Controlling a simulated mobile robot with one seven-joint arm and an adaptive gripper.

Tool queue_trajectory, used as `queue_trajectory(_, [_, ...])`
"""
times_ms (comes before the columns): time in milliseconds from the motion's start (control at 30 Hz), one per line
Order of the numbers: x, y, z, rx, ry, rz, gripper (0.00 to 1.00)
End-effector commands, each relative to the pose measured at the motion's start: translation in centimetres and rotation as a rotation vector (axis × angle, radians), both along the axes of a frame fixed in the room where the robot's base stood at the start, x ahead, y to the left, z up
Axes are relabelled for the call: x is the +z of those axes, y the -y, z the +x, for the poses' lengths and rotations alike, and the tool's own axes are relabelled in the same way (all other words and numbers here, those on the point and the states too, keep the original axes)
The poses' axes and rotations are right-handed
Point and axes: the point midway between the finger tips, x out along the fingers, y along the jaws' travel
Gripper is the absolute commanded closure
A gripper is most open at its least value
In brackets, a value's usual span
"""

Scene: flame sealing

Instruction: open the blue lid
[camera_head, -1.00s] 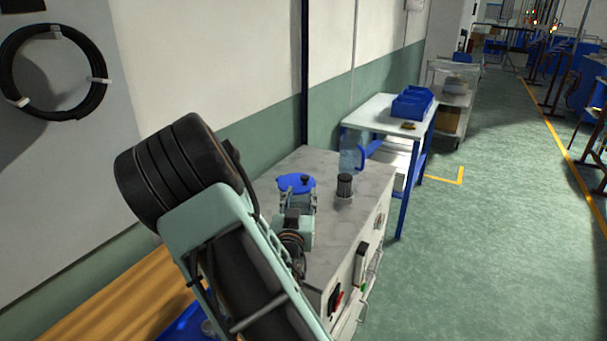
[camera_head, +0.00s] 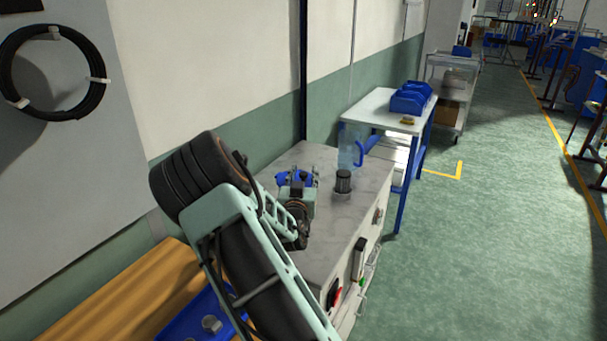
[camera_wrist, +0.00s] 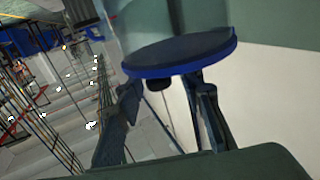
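The blue lid (camera_wrist: 180,53) is a round disc with a dark top and a blue rim, on a clear container (camera_wrist: 175,18) that looks upside down in the wrist view. A small dark knob (camera_wrist: 158,83) sticks out of the lid's top. My gripper (camera_wrist: 166,82) is open, its two fingers close to the lid's top with the knob between them and a gap showing. I cannot tell whether a finger touches the lid. In the head view, my gripper (camera_head: 297,180) hides most of the blue lid (camera_head: 281,178), and the container is hidden.
A dark ribbed cylinder (camera_head: 343,181) stands right of my gripper on the grey worktop (camera_head: 335,225). A clear jug with a blue handle (camera_head: 360,150) is behind it. Blue bins (camera_head: 411,97) stand on a white table (camera_head: 380,108). A blue tray (camera_head: 195,318) lies on a wooden bench (camera_head: 90,315).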

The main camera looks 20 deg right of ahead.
Motion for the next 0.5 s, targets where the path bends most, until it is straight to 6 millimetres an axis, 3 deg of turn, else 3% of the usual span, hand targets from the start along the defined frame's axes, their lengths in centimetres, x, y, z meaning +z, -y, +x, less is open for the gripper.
queue_trajectory(67, [0.01, 0.0, -0.01, 0.0, 0.0, 0.0, 0.66])
queue_trajectory(367, [0.02, -0.01, -0.03, 0.0, 0.0, 0.0, 0.99])
queue_trajectory(500, [0.02, -0.02, -0.03, 0.0, 0.0, 0.0, 1.0])
